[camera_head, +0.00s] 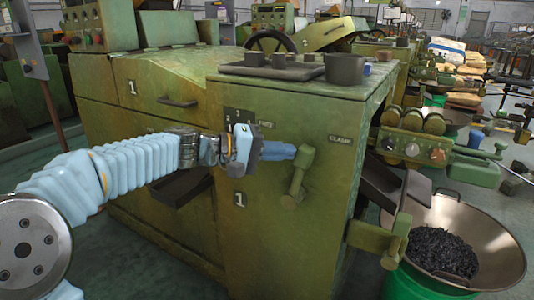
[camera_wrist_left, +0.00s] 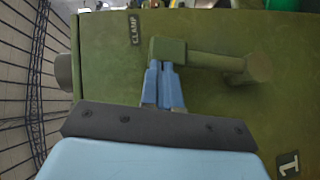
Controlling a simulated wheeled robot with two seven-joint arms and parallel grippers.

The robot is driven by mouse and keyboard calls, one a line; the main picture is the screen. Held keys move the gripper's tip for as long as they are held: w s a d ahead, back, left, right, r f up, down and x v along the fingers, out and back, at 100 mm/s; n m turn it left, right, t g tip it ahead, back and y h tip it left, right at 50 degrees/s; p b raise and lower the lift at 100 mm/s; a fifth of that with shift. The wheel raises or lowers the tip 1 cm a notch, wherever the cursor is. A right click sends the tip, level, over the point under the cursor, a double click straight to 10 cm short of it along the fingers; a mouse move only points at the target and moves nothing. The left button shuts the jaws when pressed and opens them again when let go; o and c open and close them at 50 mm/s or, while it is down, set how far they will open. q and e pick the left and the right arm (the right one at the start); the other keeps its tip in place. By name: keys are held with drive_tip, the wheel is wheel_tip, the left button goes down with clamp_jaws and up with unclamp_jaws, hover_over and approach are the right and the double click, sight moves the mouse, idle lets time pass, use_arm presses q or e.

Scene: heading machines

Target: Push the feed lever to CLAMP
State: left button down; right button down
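The feed lever (camera_head: 300,172) is a green lever on the front of a green machine. Its knob end is up, tilted slightly right of its pivot, between the FREE label (camera_head: 266,124) and the CLAMP label (camera_head: 339,139). My left gripper (camera_head: 291,151) reaches in from the left, its blue fingers at the knob's left side. In the left wrist view the fingers (camera_wrist_left: 163,68) are together with nothing between them, and their tips meet or nearly meet the lever's knob (camera_wrist_left: 167,50). The CLAMP label (camera_wrist_left: 134,30) lies beyond the knob. My right gripper is not in view.
The machine's top holds a dark tray (camera_head: 270,68) with cups. A dark chute (camera_head: 385,188) and a wide bowl of dark parts (camera_head: 490,235) on a green drum stand at the right. The panel between lever and CLAMP label looks clear.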

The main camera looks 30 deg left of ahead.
sight(302, 158)
use_arm(q)
drive_tip(key=d+m+y, duration=0.1)
drive_tip(key=d, duration=0.1)
drive_tip(key=shift+s+d+f+g, duration=0.1)
drive_tip(key=shift+d+g, duration=0.3)
drive_tip(key=shift+d+f+b, duration=0.15)
drive_tip(key=shift+d+b, duration=0.4)
drive_tip(key=shift+d, duration=0.3)
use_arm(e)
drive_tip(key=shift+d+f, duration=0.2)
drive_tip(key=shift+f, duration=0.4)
use_arm(q)
drive_tip(key=shift+s+d, duration=0.1)
